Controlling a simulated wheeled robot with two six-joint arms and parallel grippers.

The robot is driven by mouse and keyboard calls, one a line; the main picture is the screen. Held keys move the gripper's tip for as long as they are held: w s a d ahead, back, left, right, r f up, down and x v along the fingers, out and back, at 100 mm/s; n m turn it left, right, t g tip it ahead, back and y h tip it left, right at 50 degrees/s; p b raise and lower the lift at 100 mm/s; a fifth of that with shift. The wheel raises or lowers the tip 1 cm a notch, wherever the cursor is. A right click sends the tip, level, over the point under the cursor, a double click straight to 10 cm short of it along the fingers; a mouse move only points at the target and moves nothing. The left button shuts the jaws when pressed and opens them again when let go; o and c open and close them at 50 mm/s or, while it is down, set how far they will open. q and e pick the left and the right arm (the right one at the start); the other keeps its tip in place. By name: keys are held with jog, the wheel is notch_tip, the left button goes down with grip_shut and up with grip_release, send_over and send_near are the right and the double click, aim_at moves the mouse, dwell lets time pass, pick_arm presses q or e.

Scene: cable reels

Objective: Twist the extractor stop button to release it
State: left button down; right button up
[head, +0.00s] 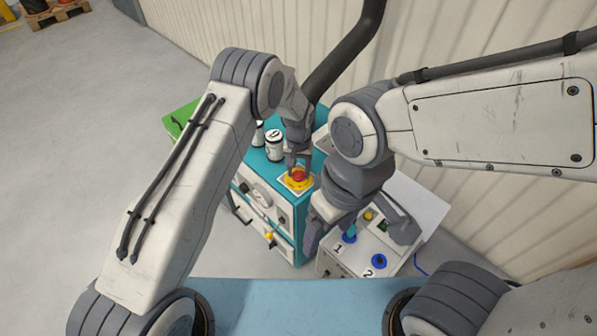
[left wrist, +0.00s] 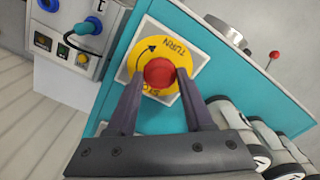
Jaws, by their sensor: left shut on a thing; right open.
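The stop button is a red knob (head: 299,174) on a yellow disc with a white square plate, on top of the teal cabinet (head: 312,200). In the left wrist view the red knob (left wrist: 159,73) sits between my fingers, and the yellow disc (left wrist: 146,52) shows "TURN" lettering and a curved black arrow. My left gripper (head: 298,160) points down at the button and is shut on the red knob; it also shows in the left wrist view (left wrist: 158,79). My right gripper (head: 358,232) is open and empty, in front of the white control box.
The white control box (head: 345,262), with blue parts labelled 1 and 2, stands right of the cabinet. White canisters (head: 274,146) stand on the cabinet close to my left gripper. A thick black hose (head: 348,48) rises behind, near the ribbed wall.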

pick_arm(q)
jog(key=shift+m, duration=1.2)
jog(key=shift+c, duration=1.4)
grip_release()
notch_tip(320, 180, up, 10)
jog(key=b, duration=0.1)
jog(key=shift+r, duration=0.25)
